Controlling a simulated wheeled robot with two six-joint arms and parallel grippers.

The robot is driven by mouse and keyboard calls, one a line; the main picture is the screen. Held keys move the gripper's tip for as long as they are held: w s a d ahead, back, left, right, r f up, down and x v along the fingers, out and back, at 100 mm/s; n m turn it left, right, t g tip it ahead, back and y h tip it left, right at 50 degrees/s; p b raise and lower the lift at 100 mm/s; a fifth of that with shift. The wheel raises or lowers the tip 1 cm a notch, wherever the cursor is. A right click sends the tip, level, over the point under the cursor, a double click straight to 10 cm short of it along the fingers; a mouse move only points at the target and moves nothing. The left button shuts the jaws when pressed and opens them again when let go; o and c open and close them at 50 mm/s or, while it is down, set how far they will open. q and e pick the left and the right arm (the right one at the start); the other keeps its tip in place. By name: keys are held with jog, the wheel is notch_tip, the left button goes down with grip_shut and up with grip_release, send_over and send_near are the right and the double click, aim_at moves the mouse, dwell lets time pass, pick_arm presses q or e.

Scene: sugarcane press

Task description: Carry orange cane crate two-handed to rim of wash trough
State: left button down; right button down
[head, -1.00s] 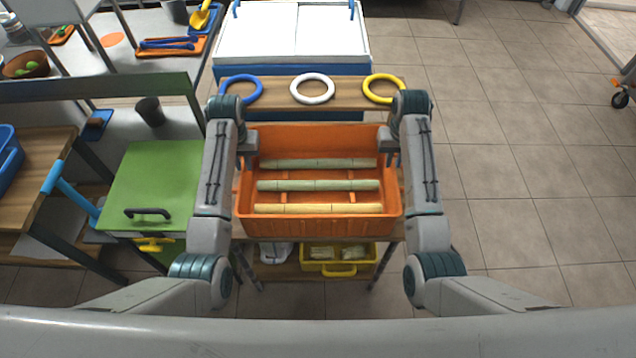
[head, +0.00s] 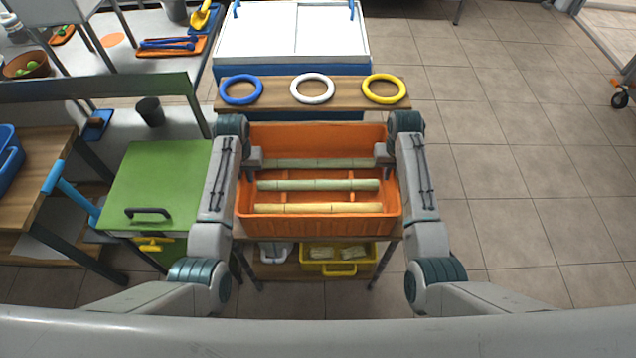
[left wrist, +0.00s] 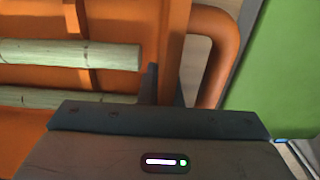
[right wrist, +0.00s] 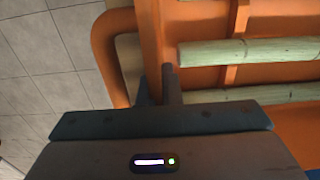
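The orange cane crate (head: 318,226) stands on a small wooden stand right in front of me, with three pale green-yellow cane pieces (head: 318,185) lying across it. My left gripper (head: 250,158) is at the crate's left side wall, and my right gripper (head: 386,156) is at its right side wall. In the left wrist view the fingers (left wrist: 165,88) sit close on both sides of the wall, beside the orange loop handle (left wrist: 222,60). The right wrist view shows the same for the right fingers (right wrist: 157,88). The wash trough cannot be clearly identified.
Behind the crate is a wooden board with blue (head: 240,90), white (head: 312,88) and yellow (head: 384,88) rings, then a white-topped blue box (head: 290,35). A green-topped cabinet (head: 160,180) stands close on the left. A yellow tray (head: 338,268) sits below. Floor at right is clear.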

pick_arm(q)
jog(key=shift+w+r, duration=0.1)
jog(key=shift+r, duration=0.1)
pick_arm(e)
jog(key=shift+w+r, duration=0.1)
jog(key=shift+r, duration=0.1)
